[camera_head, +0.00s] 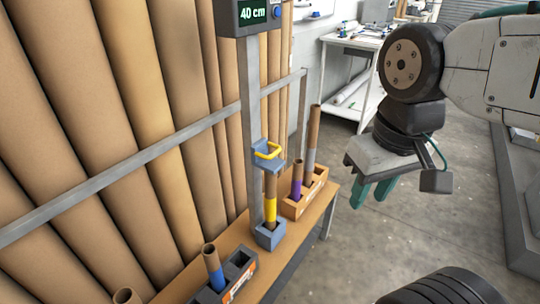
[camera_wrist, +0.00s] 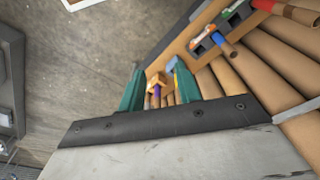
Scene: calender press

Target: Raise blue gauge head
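The blue gauge head (camera_head: 266,157) with a yellow handle (camera_head: 268,150) sits low on a grey upright post (camera_head: 250,95). A brown tube with a yellow band (camera_head: 270,205) stands under the head in a blue-grey socket (camera_head: 269,237); I cannot tell whether head and tube touch. My gripper (camera_head: 369,200) hangs right of the head, well apart from it, teal fingers pointing down. In the wrist view its fingers (camera_wrist: 160,72) are apart with nothing held. A small blue part shows beyond them, not clearly identifiable.
An orange rack (camera_head: 292,208) holds purple-banded and grey-banded tubes behind the gauge. A dark rack (camera_head: 238,268) with a blue-banded tube (camera_head: 213,270) stands in front. Tall brown rolls (camera_head: 130,110) and a rail line the left. Floor (camera_head: 380,240) is clear right of the bench.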

